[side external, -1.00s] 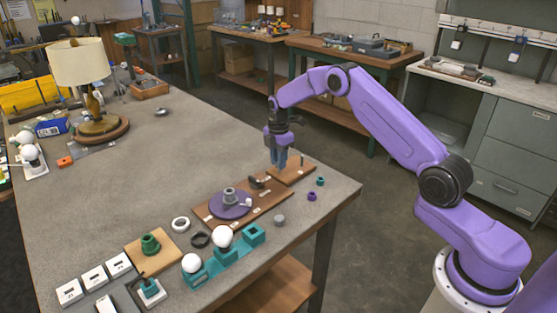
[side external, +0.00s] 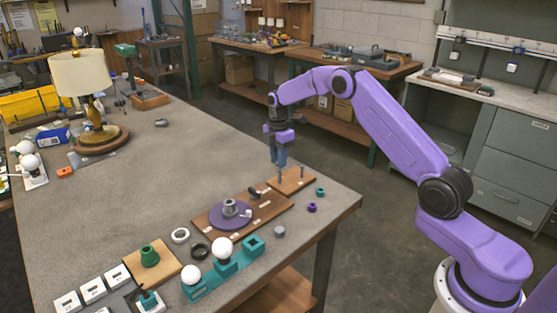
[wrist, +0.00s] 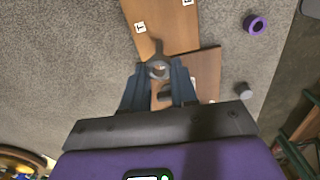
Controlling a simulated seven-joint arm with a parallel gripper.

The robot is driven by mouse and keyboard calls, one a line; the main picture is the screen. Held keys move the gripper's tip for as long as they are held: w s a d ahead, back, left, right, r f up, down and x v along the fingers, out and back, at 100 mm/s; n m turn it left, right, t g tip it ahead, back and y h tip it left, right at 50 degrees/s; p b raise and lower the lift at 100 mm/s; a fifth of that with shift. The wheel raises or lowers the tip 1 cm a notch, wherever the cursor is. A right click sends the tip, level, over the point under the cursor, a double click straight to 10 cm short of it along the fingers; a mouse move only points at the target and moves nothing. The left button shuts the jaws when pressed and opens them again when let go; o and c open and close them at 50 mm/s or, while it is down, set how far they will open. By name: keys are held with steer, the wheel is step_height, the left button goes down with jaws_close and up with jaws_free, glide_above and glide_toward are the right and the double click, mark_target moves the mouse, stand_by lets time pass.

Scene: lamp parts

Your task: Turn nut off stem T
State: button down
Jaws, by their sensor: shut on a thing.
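My gripper (side external: 281,164) hangs just above the small wooden board (side external: 292,181) at the table's right. In the wrist view my gripper (wrist: 159,72) is shut on a small grey ring-shaped piece (wrist: 158,69), which looks like the nut. A thin upright stem (side external: 279,176) stands on the board beneath the fingertips; the fingers hide part of it in the wrist view. A second stem (side external: 303,172) stands to its right. A label with a T (wrist: 140,28) is on the larger board. I cannot tell whether the nut still touches the stem.
A teal ring (side external: 320,192) and a purple ring (side external: 312,208) lie to the right. The middle of the table is clear.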

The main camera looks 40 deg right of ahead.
steer(key=shift+r, duration=2)
